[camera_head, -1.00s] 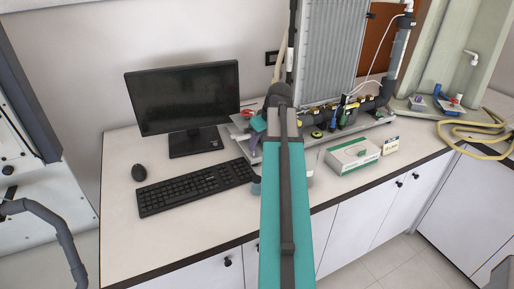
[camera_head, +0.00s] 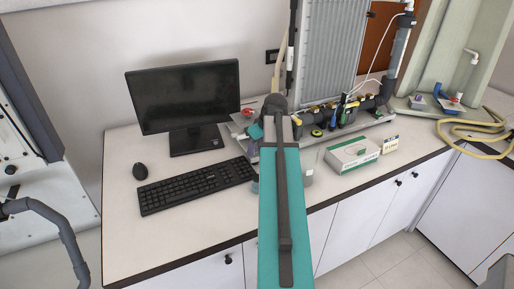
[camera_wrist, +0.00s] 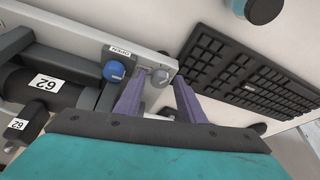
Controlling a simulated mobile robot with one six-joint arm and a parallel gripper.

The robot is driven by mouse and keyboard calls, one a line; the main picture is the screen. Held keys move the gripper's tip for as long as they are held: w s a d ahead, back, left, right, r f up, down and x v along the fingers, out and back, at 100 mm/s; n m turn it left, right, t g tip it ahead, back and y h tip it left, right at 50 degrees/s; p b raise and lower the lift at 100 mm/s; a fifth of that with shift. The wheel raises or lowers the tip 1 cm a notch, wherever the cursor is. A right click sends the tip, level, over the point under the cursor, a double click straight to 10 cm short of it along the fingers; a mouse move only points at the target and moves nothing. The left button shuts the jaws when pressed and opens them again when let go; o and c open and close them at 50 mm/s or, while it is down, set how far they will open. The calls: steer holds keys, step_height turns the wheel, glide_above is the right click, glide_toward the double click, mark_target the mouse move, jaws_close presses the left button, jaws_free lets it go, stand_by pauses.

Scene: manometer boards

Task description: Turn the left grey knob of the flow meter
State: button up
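In the wrist view a small round grey knob (camera_wrist: 161,77) sits on the light grey bar of the flow meter (camera_wrist: 88,41). My gripper (camera_wrist: 160,76) has its two purple fingers spread, one on each side of this knob. Small gaps seem to show beside the knob, and contact cannot be made out. A blue knob (camera_wrist: 114,70) sits on the same bar, just left of the left finger.
A black keyboard (camera_wrist: 243,72) lies close to the right finger in the wrist view. A monitor (camera_head: 185,98) and mouse (camera_head: 139,171) stand left in the head view. A white-green box (camera_head: 352,154) lies right of my arm. Dark pipes (camera_wrist: 42,87) lie left of the fingers.

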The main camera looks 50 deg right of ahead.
steer(key=c, duration=0.7)
steer(key=shift+d, duration=0.15)
jaws_close()
steer(key=shift+a+m, duration=0.2)
steer(key=shift+m, duration=0.2)
steer(key=shift+w+a+m+h, duration=0.15)
steer(key=shift+m+h, duration=0.55)
steer(key=shift+m, duration=0.7)
steer(key=m+g+h, duration=0.1)
steer(key=m, duration=0.5)
steer(key=shift+w+a+r+g+h, duration=0.1)
steer(key=shift+a+g+h, duration=0.05)
steer(key=shift+g+h, duration=0.25)
steer(key=o, duration=0.9)
jaws_free()
